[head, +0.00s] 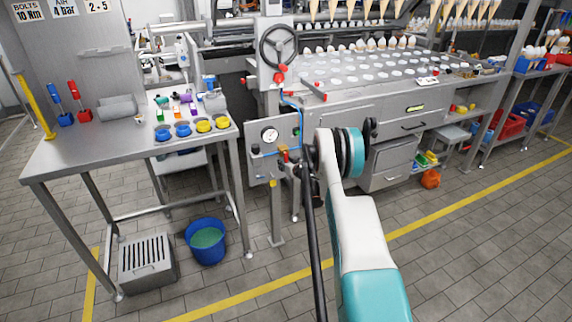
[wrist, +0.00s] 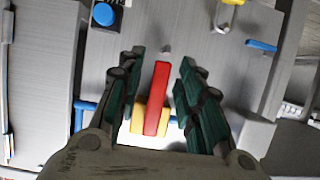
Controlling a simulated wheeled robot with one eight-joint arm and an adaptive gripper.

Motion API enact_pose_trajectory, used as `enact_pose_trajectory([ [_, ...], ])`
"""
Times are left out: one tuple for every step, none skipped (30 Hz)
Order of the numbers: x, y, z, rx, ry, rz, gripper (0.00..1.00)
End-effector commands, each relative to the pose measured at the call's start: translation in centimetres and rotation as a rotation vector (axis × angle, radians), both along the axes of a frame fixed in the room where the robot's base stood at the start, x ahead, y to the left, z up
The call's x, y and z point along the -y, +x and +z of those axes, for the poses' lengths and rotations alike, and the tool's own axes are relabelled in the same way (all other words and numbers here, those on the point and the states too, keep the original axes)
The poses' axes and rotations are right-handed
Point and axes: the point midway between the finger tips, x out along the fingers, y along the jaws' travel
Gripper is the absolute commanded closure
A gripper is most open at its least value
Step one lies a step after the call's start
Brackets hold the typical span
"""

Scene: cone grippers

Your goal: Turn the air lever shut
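The air lever (wrist: 157,98) is a red bar on a yellow valve body (wrist: 138,118). In the wrist view it points up the picture, slightly tilted. My gripper (wrist: 161,70) is open, with one dark green finger on each side of the red bar. A gap shows on both sides, so neither finger appears to touch it. In the head view the lever (head: 283,154) is a small red and yellow patch on the grey panel below the pressure gauge (head: 270,135). My gripper is mostly hidden there behind my arm.
A blue air hose (head: 298,110) runs beside the panel, and a blue knob (wrist: 104,14) shows in the wrist view. A handwheel (head: 278,46) stands above. A steel table (head: 90,150) with coloured cups is left, a blue bucket (head: 206,241) on the floor. The floor in front is open.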

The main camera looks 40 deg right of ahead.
Motion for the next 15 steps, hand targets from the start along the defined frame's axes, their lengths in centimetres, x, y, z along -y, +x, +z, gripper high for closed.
enact_pose_trajectory([
  [0.0, 0.0, 0.0, 0.000, 0.000, 0.000, 0.67],
  [0.0, 0.0, 0.0, 0.000, 0.000, 0.000, 0.67],
  [0.0, 0.0, 0.0, 0.000, 0.000, 0.000, 0.67],
  [0.0, -0.1, 0.0, 0.000, 0.000, 0.000, 0.67],
  [0.0, -0.2, 0.1, 0.000, 0.000, 0.000, 0.67],
  [-0.1, -0.4, 0.2, 0.000, 0.000, -0.001, 0.67],
  [-0.1, -0.6, 0.3, 0.000, 0.000, -0.001, 0.67],
  [-0.1, -0.9, 0.4, 0.000, 0.000, -0.001, 0.67],
  [-0.3, -1.4, 0.6, 0.000, 0.000, -0.001, 0.67],
  [-0.4, -1.8, 0.8, 0.000, 0.000, -0.001, 0.67],
  [-0.5, -2.3, 1.0, 0.000, 0.000, -0.001, 0.67],
  [-0.7, -3.0, 1.3, 0.000, 0.000, 0.000, 0.67],
  [-0.8, -3.6, 1.6, 0.000, 0.000, 0.000, 0.67],
  [-0.9, -4.1, 1.8, 0.000, 0.001, 0.000, 0.67],
  [-1.1, -4.9, 2.1, 0.000, 0.001, -0.001, 0.67],
])
